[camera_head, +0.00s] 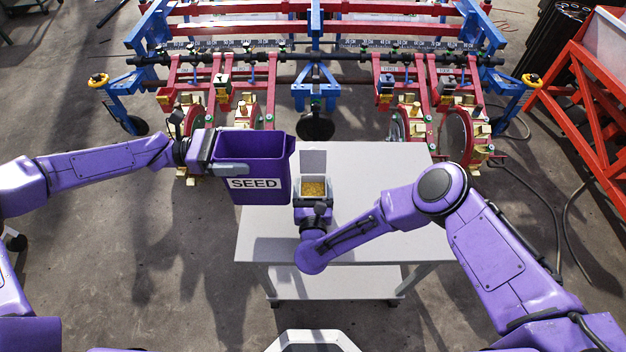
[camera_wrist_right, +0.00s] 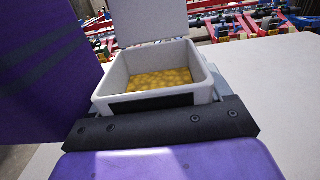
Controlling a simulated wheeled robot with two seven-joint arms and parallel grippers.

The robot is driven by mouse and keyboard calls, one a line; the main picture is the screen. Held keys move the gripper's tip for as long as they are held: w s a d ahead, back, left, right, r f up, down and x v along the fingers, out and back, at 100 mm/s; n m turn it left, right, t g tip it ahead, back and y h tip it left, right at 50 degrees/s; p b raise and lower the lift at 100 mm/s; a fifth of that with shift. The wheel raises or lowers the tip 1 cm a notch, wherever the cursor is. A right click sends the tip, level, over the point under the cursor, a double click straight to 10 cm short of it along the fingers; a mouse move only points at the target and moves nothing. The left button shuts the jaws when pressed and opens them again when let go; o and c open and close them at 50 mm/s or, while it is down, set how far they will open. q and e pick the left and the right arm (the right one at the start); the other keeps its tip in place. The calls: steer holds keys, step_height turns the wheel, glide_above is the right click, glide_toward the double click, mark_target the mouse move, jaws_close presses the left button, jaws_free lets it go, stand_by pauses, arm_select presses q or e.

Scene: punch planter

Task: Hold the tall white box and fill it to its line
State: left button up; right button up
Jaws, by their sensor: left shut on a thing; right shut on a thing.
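I cannot make out a fill line. My right gripper (camera_head: 314,200) is shut on the white box from the near side. A purple bin marked SEED (camera_head: 262,160) is beside it on the left, upright. My left gripper (camera_head: 228,168) is shut on the bin's left side. The bin's inside looks dark, so its contents are hidden.
The light grey table (camera_head: 385,225) has free room to the right of the white box. A red and blue planter machine (camera_head: 318,75) stands behind it. A red frame (camera_head: 585,100) stands at the far right.

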mark_target(312, 198)
steer(key=o, duration=1.2)
steer(key=shift+o, duration=0.2)
steer(key=shift+s+a+r+p, duration=0.1)
steer(key=shift+s+p, duration=0.6)
steer(key=shift+s, duration=1)
steer(key=shift+s+p, duration=1.1)
steer(key=shift+s, duration=1.7)
steer(key=shift+o, duration=0.4)
